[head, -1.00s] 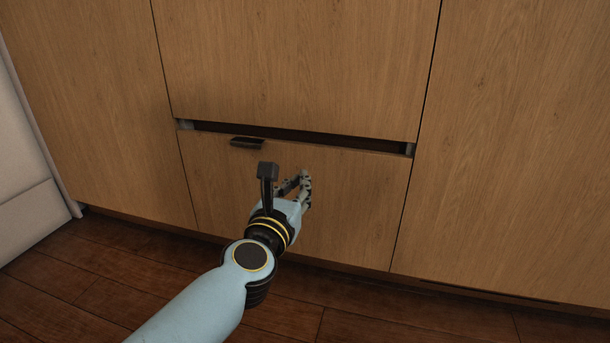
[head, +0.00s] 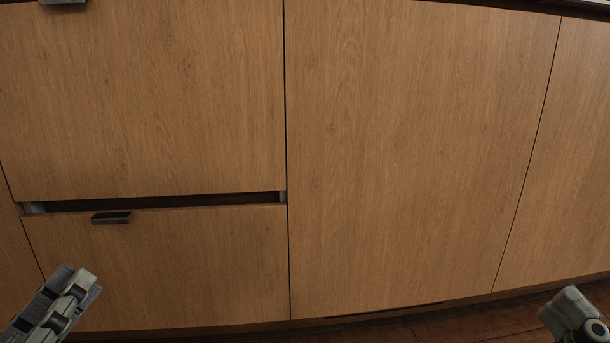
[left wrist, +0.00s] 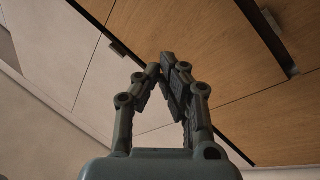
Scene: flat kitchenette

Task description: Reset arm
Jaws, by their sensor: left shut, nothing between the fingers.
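My left gripper (head: 52,310) shows at the bottom left corner of the head view, in front of the lower drawer and apart from it. In the left wrist view its fingers (left wrist: 160,80) are drawn together at the tips with nothing between them. My right gripper (head: 572,314) shows only in part at the bottom right corner of the head view. Its fingertips are cut off by the frame edge, so its opening cannot be made out.
The lower drawer (head: 180,270) has a small dark handle (head: 111,217) and a dark gap above its front. Dark floorboards (head: 470,325) show at the bottom.

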